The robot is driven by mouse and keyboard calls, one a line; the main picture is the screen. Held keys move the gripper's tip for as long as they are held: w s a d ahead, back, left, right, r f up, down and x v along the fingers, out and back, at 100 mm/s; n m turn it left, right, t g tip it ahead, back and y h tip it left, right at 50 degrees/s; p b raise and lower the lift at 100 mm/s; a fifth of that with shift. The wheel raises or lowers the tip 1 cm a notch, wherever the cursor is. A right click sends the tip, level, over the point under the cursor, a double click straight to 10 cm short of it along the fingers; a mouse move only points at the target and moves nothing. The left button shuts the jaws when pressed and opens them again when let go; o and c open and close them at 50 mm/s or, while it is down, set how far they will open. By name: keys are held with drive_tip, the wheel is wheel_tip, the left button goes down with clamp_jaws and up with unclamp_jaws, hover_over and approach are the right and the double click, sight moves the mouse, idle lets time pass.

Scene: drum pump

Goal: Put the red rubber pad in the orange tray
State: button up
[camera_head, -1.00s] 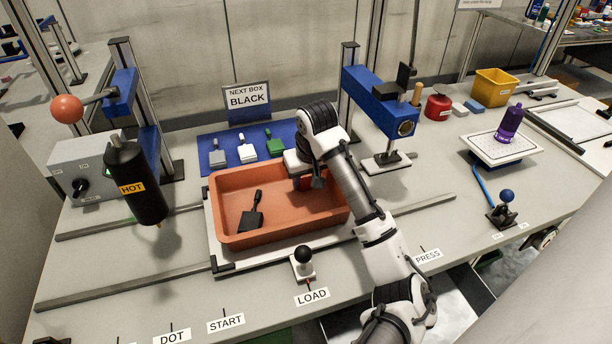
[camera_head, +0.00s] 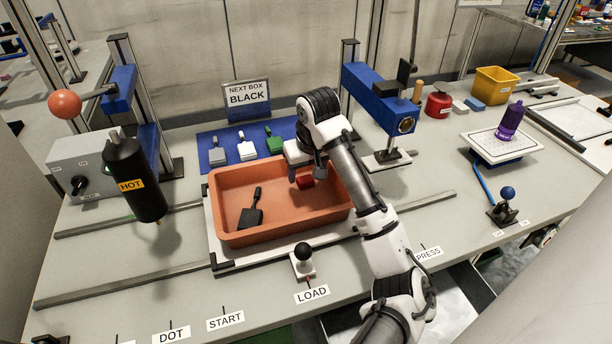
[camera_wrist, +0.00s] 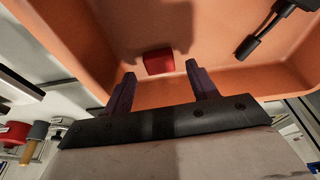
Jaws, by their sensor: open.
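The red rubber pad (camera_head: 306,181) lies inside the orange tray (camera_head: 238,239), towards its back right. It also shows in the wrist view (camera_wrist: 158,61), on the tray floor beyond my fingertips. My gripper (camera_head: 304,172) is over the right part of the tray. In the wrist view its two dark fingers (camera_wrist: 160,76) are apart with nothing between them, and the pad is clear of both. My wrist and arm partly cover the tray's back right side in the head view.
A black paddle-shaped piece (camera_head: 251,215) lies in the tray's left half. Behind the tray, white and green paddles rest on a blue mat (camera_head: 205,142). A black HOT bottle (camera_head: 134,180) hangs at the left. A blue press (camera_head: 380,100) stands at the back right. A black-knobbed lever (camera_head: 303,252) stands in front.

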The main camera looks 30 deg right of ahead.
drive_tip(key=v, duration=0.9)
drive_tip(key=shift+r, duration=0.4)
drive_tip(key=shift+s, duration=0.15)
